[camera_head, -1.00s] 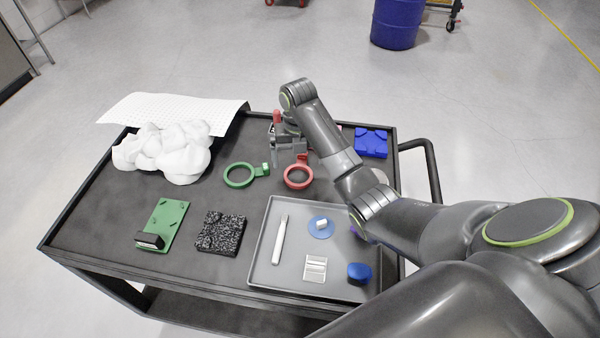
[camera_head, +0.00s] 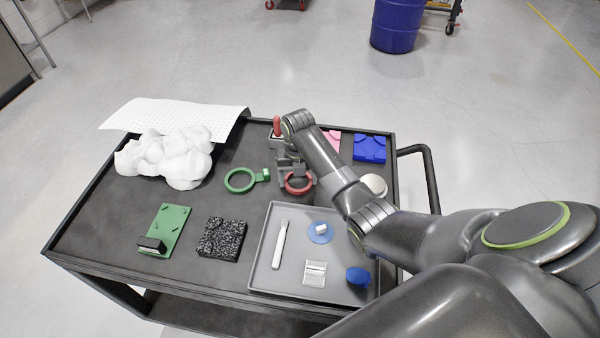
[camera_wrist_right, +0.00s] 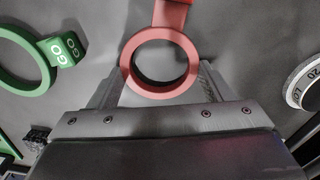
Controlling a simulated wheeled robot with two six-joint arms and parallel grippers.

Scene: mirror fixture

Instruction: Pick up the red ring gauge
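The red ring gauge (camera_head: 298,191) lies on the dark cart top, right of the green ring gauge (camera_head: 238,188), partly hidden by my right gripper (camera_head: 296,180). In the right wrist view, the red ring (camera_wrist_right: 127,64) lies between the fingers of my right gripper (camera_wrist_right: 158,88), its red block end pointing away. I cannot tell how far above the cart the fingertips are. The green gauge (camera_wrist_right: 18,82), marked GO, is at the left there. My left gripper is not in view.
A grey tray (camera_head: 262,245) with small parts is at the front right. A red-handled item (camera_head: 277,127), a blue block (camera_head: 370,147) and a pale round piece (camera_head: 375,184) are near the right arm. White crumpled cloth (camera_head: 165,158) is at the left.

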